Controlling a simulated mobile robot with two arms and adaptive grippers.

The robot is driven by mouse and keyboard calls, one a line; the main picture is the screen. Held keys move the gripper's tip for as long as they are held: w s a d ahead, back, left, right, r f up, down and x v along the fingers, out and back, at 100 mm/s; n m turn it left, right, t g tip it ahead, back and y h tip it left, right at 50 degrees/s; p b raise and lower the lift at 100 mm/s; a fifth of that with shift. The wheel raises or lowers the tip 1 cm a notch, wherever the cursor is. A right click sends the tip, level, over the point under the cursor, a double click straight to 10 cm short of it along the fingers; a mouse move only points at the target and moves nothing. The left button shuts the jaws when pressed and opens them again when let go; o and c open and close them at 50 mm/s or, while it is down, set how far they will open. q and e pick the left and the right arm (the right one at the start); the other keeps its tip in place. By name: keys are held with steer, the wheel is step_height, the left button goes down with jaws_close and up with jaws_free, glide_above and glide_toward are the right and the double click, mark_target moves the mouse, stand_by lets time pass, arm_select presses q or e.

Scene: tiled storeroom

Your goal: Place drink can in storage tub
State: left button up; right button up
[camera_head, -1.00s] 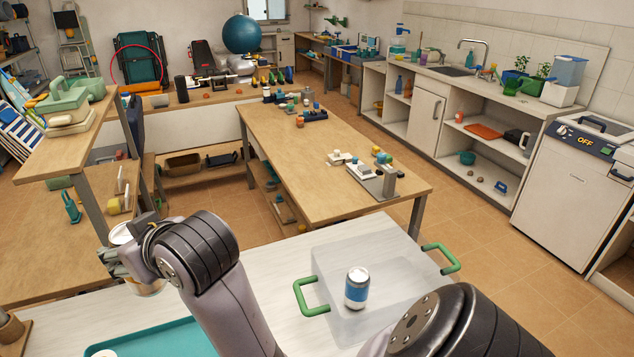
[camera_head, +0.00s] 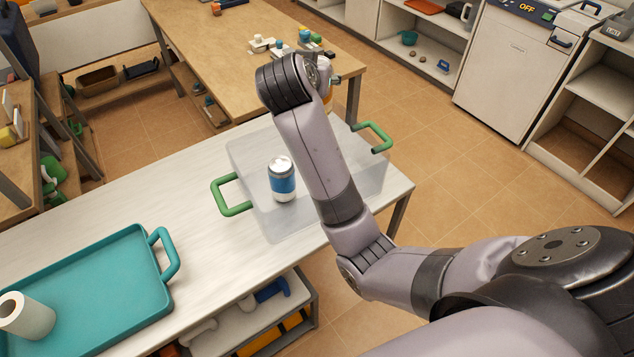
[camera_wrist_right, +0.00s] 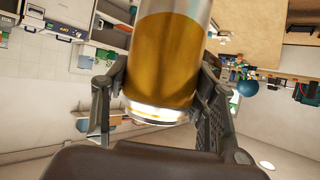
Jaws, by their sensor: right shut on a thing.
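A clear storage tub (camera_head: 258,215) with green handles stands on the white table. A blue and white can (camera_head: 283,182) is upright in it. My right arm reaches across the tub. Its wrist hides most of the right gripper, which is near the tub's far side in the head view. In the right wrist view my right gripper (camera_wrist_right: 160,105) is shut on a gold drink can (camera_wrist_right: 168,60), with one finger on each side. A small yellow-orange part of this can (camera_head: 328,94) shows beside the wrist in the head view. My left gripper is not in view.
A teal tray (camera_head: 95,285) with a white roll (camera_head: 27,316) lies left on the white table (camera_head: 195,245), with bare tabletop between tray and tub. A wooden table (camera_head: 215,50) with small items stands behind. Tiled floor is clear at the right.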

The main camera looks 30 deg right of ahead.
arm_select(q)
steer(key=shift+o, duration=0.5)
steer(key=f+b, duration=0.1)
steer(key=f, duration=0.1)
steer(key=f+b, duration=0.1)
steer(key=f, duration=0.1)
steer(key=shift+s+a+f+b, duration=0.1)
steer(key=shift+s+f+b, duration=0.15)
steer(key=shift+b, duration=0.15)
arm_select(e)
steer(key=d+f+m+g+h, duration=0.3)
steer(key=d+f+m+g, duration=0.15)
steer(key=d, duration=0.25)
steer(key=shift+m, duration=0.25)
steer(key=f, duration=1.2)
steer(key=f+p, duration=0.1)
steer(key=f, duration=0.6)
steer(key=shift+w+d, duration=0.3)
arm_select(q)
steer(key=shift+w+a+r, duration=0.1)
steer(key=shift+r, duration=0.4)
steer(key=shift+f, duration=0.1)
arm_select(e)
steer(key=shift+f, duration=0.1)
steer(key=o, duration=1)
steer(key=shift+f, duration=0.15)
steer(key=o, duration=0.5)
